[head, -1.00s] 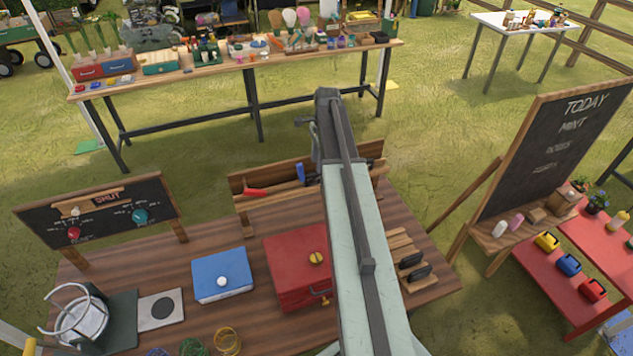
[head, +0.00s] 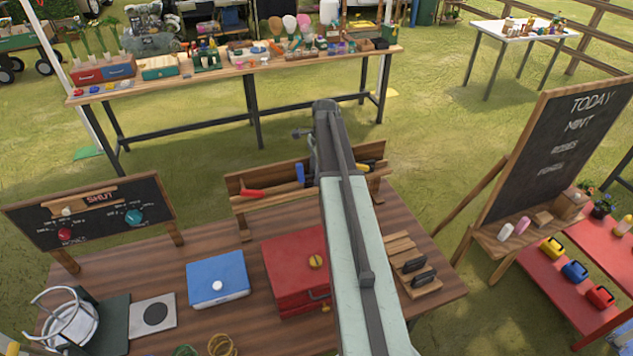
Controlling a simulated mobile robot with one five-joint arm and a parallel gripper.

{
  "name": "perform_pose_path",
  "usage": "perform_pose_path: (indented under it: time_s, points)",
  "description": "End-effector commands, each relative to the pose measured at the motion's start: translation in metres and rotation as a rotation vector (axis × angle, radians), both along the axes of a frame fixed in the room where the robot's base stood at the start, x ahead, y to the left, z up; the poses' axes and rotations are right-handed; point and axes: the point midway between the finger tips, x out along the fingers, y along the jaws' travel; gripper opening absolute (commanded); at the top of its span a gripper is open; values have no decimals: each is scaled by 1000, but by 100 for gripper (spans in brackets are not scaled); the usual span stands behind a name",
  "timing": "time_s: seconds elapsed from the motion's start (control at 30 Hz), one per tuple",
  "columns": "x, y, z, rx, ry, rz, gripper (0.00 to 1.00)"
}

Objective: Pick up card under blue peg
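A small chalkboard (head: 93,222) stands at the back left of the near table. A teal-blue round peg (head: 133,217) is on its right part, a red one (head: 65,234) lower left and a white one (head: 67,212) upper left. Chalk-like marks lie around them. I cannot make out a separate card under the blue peg. My arm runs up the middle of the view, right of the chalkboard and well apart from it. My gripper does not show; the arm's dark far end may hide it.
The near wooden table (head: 215,322) holds a blue box (head: 217,268), a red box (head: 292,285), a white chair-like frame (head: 66,325) and wire coils (head: 222,345). A wooden tool rack (head: 262,204) stands behind. A large chalkboard (head: 560,150) stands at right. Grass lies between the tables.

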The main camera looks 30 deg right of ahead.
Motion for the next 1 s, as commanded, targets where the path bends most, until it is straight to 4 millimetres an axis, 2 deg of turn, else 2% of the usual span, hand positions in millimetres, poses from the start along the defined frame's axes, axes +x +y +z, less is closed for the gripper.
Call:
perform_pose_path:
  time_s: [0.23,0.27,0.3,0.4,0.77,1.0]
  points:
    - [0,0,0,0,0,0,40]
    - [0,0,0,0,0,0,34]
    - [0,0,0,0,0,-1,23]
    - [0,-1,0,0,0,-1,0]
    - [0,-1,1,0,0,-1,0]
    - [0,-1,16,0,0,-1,0]
